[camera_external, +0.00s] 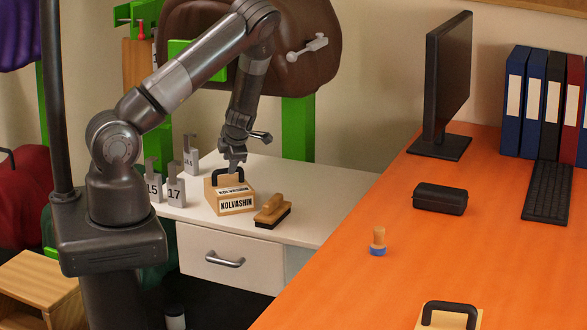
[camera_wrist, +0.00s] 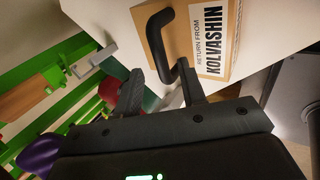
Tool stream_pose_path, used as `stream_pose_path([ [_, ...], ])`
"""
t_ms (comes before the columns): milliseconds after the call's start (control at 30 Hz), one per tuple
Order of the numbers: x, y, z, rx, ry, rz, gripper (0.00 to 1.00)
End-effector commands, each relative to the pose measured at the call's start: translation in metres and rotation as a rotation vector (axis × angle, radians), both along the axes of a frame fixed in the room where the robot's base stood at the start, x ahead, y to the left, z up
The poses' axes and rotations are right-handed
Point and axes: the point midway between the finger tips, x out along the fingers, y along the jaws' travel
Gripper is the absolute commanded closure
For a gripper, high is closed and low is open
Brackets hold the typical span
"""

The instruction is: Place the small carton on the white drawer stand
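A small tan carton (camera_external: 235,201) labelled KOLVASHIN, with a black handle on top, sits upright on the white drawer stand (camera_external: 321,194). In the wrist view the carton (camera_wrist: 190,40) fills the upper middle, its black handle (camera_wrist: 154,38) reaching toward my fingers. My gripper (camera_external: 234,164) is just above the carton, at its handle. In the wrist view my gripper (camera_wrist: 160,77) shows its two fingers apart, with the near end of the handle in line with the gap. I cannot tell whether a finger touches the handle.
A brown brush (camera_external: 272,212) lies right of the carton. Several grey numbered pieces (camera_external: 176,192) stand to its left. The orange desk (camera_external: 335,290) holds a stamp (camera_external: 378,242), a black case (camera_external: 440,198), a monitor (camera_external: 447,80) and another handled carton (camera_external: 430,322), cut off by the frame.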

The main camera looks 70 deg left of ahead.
Motion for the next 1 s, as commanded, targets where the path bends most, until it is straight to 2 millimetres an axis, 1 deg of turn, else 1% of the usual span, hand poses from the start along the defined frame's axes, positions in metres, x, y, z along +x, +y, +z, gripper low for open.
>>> stream_pose_path([
  [33,0.001,-0.006,0.009,0.001,-0.001,-0.003,0.63],
  [200,0.001,-0.021,0.031,0.001,-0.001,-0.003,0.63],
  [400,0.001,-0.034,0.049,0.0,0.0,-0.002,0.63],
  [600,0.001,-0.038,0.057,0.001,0.0,-0.001,0.63],
  [867,0.0,-0.039,0.058,0.0,0.001,-0.001,0.63],
  [933,0.001,-0.042,0.059,-0.009,0.003,-0.011,0.63],
  [1000,0.004,-0.049,0.061,-0.033,0.009,-0.043,0.63],
])
